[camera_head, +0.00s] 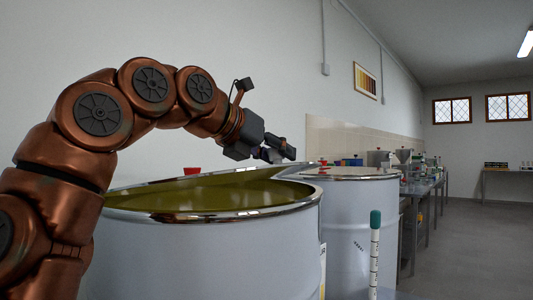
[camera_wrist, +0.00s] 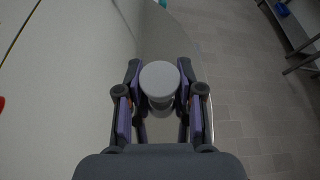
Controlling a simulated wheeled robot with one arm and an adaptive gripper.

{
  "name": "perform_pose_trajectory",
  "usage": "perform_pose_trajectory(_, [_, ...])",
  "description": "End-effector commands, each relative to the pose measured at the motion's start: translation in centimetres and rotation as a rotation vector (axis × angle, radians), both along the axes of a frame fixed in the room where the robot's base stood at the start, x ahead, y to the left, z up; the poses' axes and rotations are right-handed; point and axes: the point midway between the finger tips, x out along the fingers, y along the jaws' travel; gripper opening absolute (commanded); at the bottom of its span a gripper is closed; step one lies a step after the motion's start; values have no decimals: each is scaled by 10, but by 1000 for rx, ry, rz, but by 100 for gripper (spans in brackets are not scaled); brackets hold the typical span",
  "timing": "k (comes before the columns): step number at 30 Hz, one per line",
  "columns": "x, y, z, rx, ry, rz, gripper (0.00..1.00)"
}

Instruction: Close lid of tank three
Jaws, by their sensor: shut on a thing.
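The near tank (camera_head: 215,255) is a large pale drum with a shiny rim, and olive liquid shows inside it. Its lid (camera_head: 170,184) is tilted over the back of the opening, so the tank is partly open. My gripper (camera_head: 285,153) is at the lid's right end. In the wrist view, my gripper (camera_wrist: 160,88) is shut on a round pale grey knob (camera_wrist: 160,78), with one finger on each side. The pale lid surface (camera_wrist: 70,90) spreads to the left. No tank number is readable.
A second tank (camera_head: 350,215) stands behind to the right, its top covered. A teal-capped tube (camera_head: 375,250) stands in front of it. A bench (camera_head: 425,188) with lab items runs along the wall. The floor (camera_head: 470,240) at right is clear.

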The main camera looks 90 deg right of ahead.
Motion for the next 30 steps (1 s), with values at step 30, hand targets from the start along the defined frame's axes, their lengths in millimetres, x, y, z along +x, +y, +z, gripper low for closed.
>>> perform_pose_trajectory(30, [-10, 8, -57, -139, -185, -3, 0])
